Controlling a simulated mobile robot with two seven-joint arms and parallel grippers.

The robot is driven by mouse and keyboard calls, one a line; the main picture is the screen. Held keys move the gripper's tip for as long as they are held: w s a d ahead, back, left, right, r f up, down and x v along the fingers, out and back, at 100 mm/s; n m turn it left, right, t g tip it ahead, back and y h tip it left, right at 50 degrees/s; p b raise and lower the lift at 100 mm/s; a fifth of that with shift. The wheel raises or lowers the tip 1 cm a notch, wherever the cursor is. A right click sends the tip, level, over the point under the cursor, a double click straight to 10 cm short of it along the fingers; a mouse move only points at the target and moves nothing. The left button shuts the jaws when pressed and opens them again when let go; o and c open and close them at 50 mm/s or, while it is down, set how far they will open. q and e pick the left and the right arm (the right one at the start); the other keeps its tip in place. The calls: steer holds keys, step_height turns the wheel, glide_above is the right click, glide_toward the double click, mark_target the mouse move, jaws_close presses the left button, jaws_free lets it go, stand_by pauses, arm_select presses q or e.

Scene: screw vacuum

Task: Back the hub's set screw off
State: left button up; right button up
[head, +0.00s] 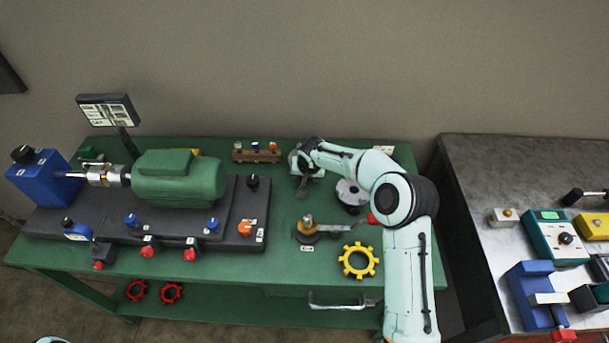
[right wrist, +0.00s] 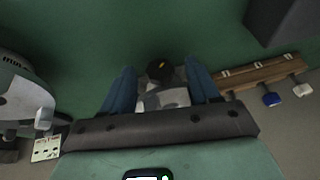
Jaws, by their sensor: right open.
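A silver coupling hub (head: 103,175) sits on the shaft between the blue block (head: 42,177) and the green motor (head: 180,178). Its set screw is too small to make out. My right gripper (head: 304,178) is over the back middle of the green bench, well right of the hub. In the right wrist view my right gripper (right wrist: 161,88) is open. A black round knob (right wrist: 160,70) with a yellow mark, on a grey block (right wrist: 164,97), shows between its fingers. I cannot tell whether the fingers touch it. My left gripper is out of view.
A wooden rack (head: 256,156) with coloured-handled tools stands behind; it also shows in the right wrist view (right wrist: 262,75). A brass post (head: 308,224) and yellow gear (head: 358,261) are in front of my right gripper. A grey bench (head: 500,190) stands right.

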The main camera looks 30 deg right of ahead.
steer(key=shift+w+f, duration=0.1)
steer(key=shift+f, duration=0.1)
steer(key=c, duration=1)
steer(key=shift+a+f+g+h, duration=0.1)
steer(key=shift+a+g+h, duration=0.15)
steer(key=shift+h, duration=0.35)
steer(key=shift+c, duration=0.2)
steer(key=shift+d+n+g+h, duration=0.1)
steer(key=shift+n+g+h, duration=0.2)
steer(key=shift+g+h, duration=0.2)
steer(key=o, duration=1)
steer(key=shift+o, duration=0.2)
